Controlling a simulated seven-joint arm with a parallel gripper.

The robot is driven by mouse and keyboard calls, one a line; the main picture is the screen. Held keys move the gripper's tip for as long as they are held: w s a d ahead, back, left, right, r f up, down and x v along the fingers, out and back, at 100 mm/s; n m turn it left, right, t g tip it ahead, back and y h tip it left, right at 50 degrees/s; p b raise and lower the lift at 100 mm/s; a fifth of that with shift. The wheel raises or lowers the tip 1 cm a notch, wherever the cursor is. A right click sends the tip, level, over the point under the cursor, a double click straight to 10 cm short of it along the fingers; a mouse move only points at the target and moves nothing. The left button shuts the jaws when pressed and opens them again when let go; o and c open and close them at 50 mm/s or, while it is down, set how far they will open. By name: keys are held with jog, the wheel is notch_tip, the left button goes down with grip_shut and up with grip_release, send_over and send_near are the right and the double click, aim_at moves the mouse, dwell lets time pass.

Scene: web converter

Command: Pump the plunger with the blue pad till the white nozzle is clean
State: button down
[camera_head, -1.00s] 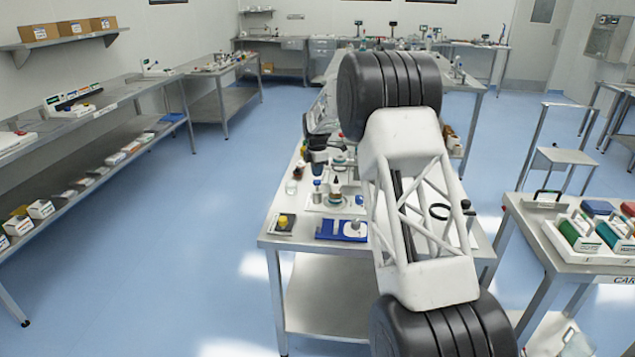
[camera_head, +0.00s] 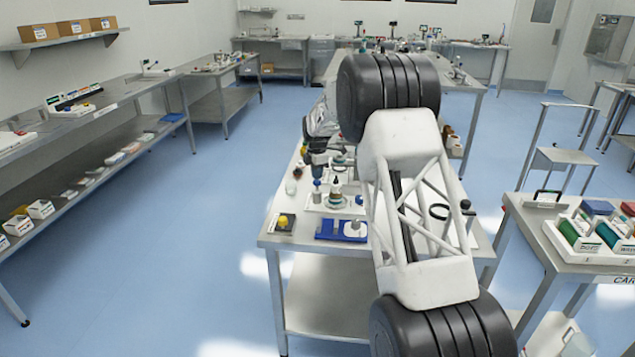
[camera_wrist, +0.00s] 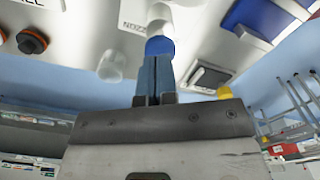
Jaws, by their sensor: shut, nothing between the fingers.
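In the wrist view the blue pad (camera_wrist: 160,45) sits at the tips of my gripper (camera_wrist: 157,60), with a pale post partly showing behind it. My gripper is shut and empty, its two fingers side by side. The tips overlap the pad; I cannot tell whether they touch or press it. A label reading "NOZZ", partly cut off, is beside the pad. I cannot make out the white nozzle or its cleanness. In the head view a small blue-topped item (camera_head: 317,184) stands on the bench below the dark end of my arm.
A pale translucent cup (camera_wrist: 112,65) is beside the pad in the wrist view. An orange-and-black knob (camera_wrist: 32,42) and a blue tray (camera_wrist: 262,18) are farther off. In the head view, the bench (camera_head: 330,262) also holds a black block with a yellow knob (camera_head: 284,222).

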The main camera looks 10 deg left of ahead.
aim_at(317, 181)
jog(key=shift+f, duration=1.7)
jog(key=shift+r, duration=2.2)
jog(key=shift+r, duration=0.1)
jog(key=shift+r, duration=2.95)
jog(key=shift+r, duration=0.1)
